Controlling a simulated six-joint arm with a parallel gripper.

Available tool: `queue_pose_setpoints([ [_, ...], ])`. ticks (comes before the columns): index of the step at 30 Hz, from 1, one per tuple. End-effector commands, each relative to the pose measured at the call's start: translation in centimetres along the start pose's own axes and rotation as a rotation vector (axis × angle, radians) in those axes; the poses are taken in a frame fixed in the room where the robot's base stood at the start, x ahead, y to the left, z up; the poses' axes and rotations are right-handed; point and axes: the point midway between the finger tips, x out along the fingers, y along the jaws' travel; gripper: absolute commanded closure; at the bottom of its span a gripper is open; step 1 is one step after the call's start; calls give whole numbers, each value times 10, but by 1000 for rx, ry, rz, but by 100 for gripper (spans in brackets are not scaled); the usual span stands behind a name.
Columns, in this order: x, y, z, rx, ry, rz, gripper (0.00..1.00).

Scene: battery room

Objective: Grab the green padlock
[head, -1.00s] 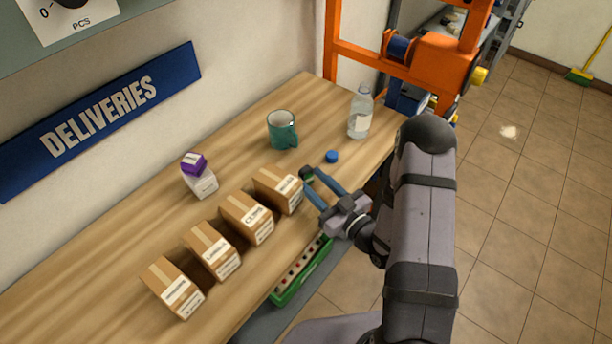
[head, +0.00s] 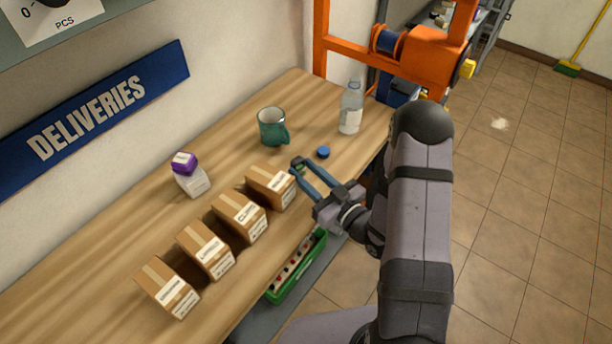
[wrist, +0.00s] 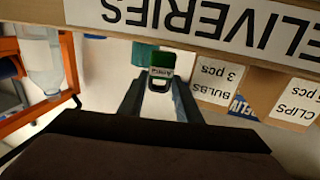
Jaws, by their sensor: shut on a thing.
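The green padlock (wrist: 161,62) shows in the wrist view, between my fingertips, with its dark shackle toward my wrist and a small label on its body. My gripper (wrist: 159,84) is shut on it. In the head view my gripper (head: 297,168) is over the table's right edge, just right of the endmost cardboard box. There only a small bit of green shows at the fingertips, and the fingers hide most of the padlock. I cannot tell whether the padlock touches the tabletop.
A row of several cardboard boxes (head: 240,215) stands left of my gripper. A blue cap (head: 323,152), a teal mug (head: 272,127) and a clear bottle (head: 350,108) stand beyond it. A green tray (head: 314,262) sits below the table edge. A purple-topped white box (head: 192,182) is farther left.

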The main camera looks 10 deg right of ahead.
Motion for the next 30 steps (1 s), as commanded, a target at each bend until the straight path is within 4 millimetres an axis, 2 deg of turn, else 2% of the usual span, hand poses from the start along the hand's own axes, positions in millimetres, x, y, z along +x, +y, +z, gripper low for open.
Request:
queue_pose_setpoints([
  [18, 0, 0, -62, -3, 3, 0, 94],
  [30, 0, 0, -79, -1, 1, 0, 94],
])
